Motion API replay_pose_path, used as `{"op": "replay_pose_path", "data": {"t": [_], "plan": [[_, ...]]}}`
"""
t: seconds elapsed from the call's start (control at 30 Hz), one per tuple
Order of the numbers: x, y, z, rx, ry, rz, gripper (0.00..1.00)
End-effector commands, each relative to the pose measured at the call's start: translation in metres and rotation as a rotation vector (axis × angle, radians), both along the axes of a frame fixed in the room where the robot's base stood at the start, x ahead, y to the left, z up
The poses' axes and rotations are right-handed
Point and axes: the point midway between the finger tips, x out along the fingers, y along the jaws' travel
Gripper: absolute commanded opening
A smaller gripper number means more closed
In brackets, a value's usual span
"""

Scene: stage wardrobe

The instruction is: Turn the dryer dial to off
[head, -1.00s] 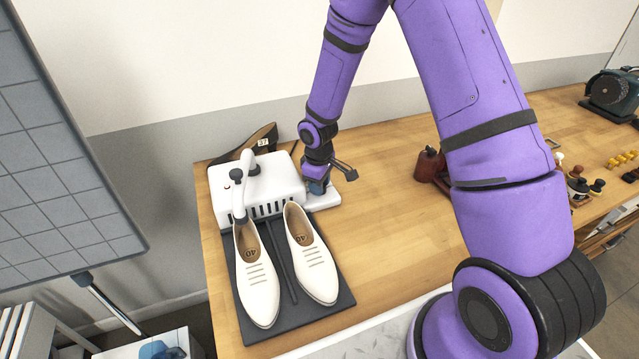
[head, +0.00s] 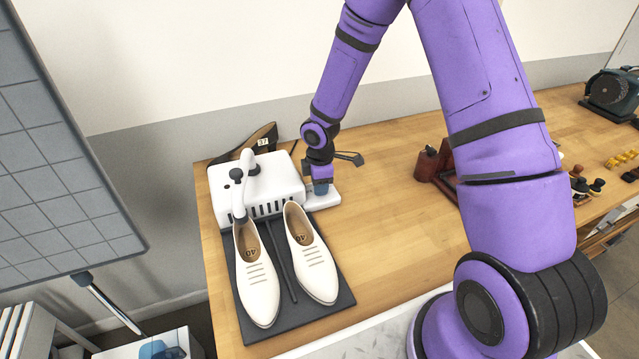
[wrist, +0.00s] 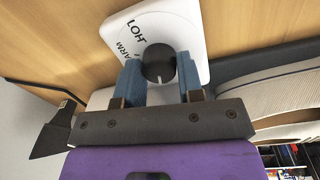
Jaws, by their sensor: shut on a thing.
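The white shoe dryer (head: 258,192) stands at the back left of the bench. Its white control panel (head: 326,198) sticks out on its right side. In the wrist view the panel (wrist: 182,27) shows black lettering, partly readable as HOT and WARM. The round black dial (wrist: 158,62) stands on the panel between the blue fingers of my gripper (wrist: 160,78). The fingers are shut on the dial from both sides. In the head view my gripper (head: 320,187) points down onto the panel and hides the dial. The dial's pointer setting is not clear.
Two white shoes (head: 259,285) lie on a dark mat (head: 290,318) before the dryer. A dark red-brown object (head: 428,165) stands farther right. The bench between is clear.

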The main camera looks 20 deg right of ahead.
Motion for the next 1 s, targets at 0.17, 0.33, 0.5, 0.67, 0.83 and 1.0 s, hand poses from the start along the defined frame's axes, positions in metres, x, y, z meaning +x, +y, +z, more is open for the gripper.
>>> {"op": "replay_pose_path", "data": {"t": [0.17,0.33,0.5,0.67,0.83,1.0], "plan": [[0.001,-0.001,0.000,-0.001,-0.001,0.012,0.11],[0.001,-0.001,0.000,-0.001,-0.002,0.012,0.11],[0.001,-0.001,0.000,-0.001,-0.002,0.012,0.44],[0.000,0.000,0.000,-0.001,-0.001,0.011,0.45],[0.000,0.000,0.002,0.000,-0.001,0.011,0.45],[0.000,-0.001,0.020,0.001,-0.004,0.008,0.45]]}}
